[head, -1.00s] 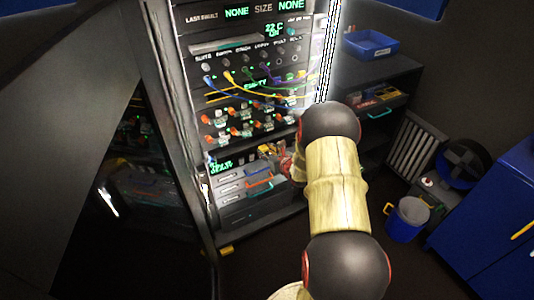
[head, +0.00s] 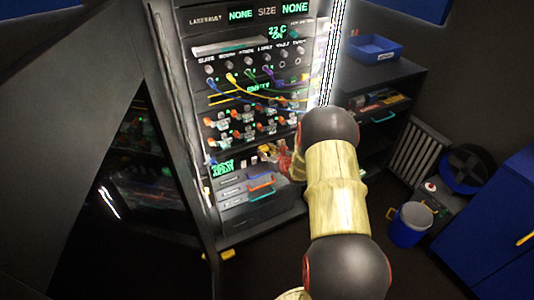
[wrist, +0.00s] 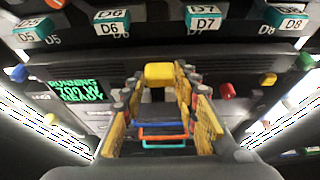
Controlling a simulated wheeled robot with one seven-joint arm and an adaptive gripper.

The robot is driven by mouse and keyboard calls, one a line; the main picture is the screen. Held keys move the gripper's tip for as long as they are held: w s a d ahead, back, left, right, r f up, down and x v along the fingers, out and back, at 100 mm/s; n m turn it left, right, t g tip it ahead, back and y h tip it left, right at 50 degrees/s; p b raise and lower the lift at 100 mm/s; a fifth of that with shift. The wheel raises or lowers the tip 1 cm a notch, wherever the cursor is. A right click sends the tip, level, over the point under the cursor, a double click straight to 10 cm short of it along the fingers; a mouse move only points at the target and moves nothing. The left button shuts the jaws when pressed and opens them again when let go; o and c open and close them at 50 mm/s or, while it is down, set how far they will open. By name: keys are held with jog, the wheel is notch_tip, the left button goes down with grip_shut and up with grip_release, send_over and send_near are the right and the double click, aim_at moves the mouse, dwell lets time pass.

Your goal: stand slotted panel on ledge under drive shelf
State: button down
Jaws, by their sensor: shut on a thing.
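My gripper (wrist: 165,110) has yellow fingers and reaches into the rack just under the drive row. It is shut on a small yellow block-like part (wrist: 159,74) at the fingertips; what that part belongs to cannot be told. In the head view my gripper (head: 274,158) is small and partly hidden by my arm. The drive shelf (head: 238,124) has orange-ended drives, with labels D5 to D8 in the wrist view. A grey slotted panel (head: 424,146) leans upright by the wall at right, apart from my gripper. The ledge itself cannot be made out clearly.
Below my gripper are drawers with an orange handle (head: 262,180) and a blue handle (head: 262,195). A green status display (wrist: 77,90) is to the left. Loose cables (head: 255,88) hang above. A blue bucket (head: 409,226) and blue cabinet (head: 485,225) stand at right.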

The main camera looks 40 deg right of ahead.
aim_at(264, 147)
jog(key=shift+w+d+r+b, duration=0.1)
jog(key=shift+w+d+b, duration=0.2)
jog(key=shift+w, duration=0.55)
jog(key=shift+w+d+b, duration=0.15)
jog(key=shift+w+b, duration=0.2)
jog(key=shift+w, duration=0.5)
jog(key=c, duration=1.3)
grip_release()
jog(key=shift+s, duration=0.1)
jog(key=shift+s, duration=0.1)
jog(key=v, duration=1.1)
jog(key=shift+s+a, duration=0.2)
jog(key=shift+s, duration=0.15)
